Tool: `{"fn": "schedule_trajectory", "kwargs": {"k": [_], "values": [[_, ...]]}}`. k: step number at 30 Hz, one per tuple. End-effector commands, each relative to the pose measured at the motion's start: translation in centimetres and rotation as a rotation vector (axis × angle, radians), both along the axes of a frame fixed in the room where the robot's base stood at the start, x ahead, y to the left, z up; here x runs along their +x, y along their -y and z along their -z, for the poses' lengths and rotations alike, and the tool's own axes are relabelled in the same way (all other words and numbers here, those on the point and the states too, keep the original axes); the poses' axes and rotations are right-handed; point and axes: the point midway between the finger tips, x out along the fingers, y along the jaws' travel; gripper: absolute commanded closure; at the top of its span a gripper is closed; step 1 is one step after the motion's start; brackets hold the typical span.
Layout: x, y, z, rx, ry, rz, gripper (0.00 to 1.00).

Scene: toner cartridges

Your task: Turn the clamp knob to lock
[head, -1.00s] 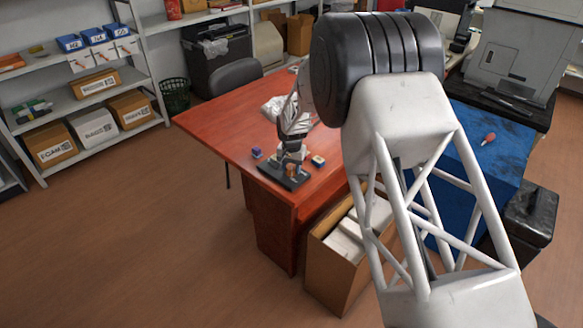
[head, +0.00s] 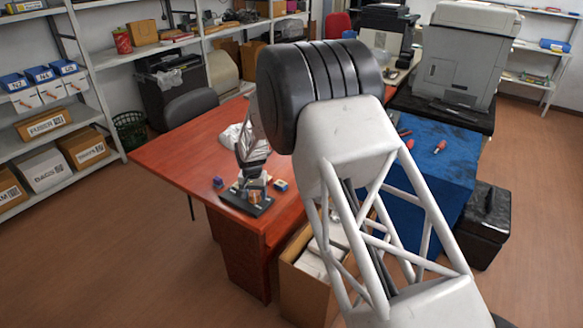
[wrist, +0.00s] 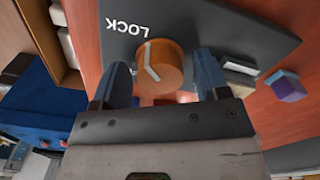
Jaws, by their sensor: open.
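The clamp knob (wrist: 160,66) is a round orange-brown knob with a pale pointer line on its top. It sits on a dark plate (wrist: 210,25) with the white word LOCK printed beside it. In the wrist view my gripper (wrist: 166,80) is open, with one blue-grey finger on each side of the knob; I cannot tell whether either finger touches it. In the head view the plate (head: 238,204) lies near the front corner of the red table (head: 180,150), and my gripper (head: 252,185) is low over it, small and partly hidden by my arm.
A blue-purple cube (wrist: 287,86) lies beside the plate. A small blue and yellowish block (head: 281,185) is on its other side. An open cardboard box (head: 305,285) stands on the floor by the table. A blue-covered surface (head: 425,165) with red-handled tools is at the right.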

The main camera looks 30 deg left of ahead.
Motion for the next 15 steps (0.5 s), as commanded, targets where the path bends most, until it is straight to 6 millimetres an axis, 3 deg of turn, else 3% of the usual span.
{"fn": "schedule_trajectory", "kwargs": {"k": [15], "values": [[0.0,-0.01,-0.01,0.0,0.0,-0.272,0.31]]}}
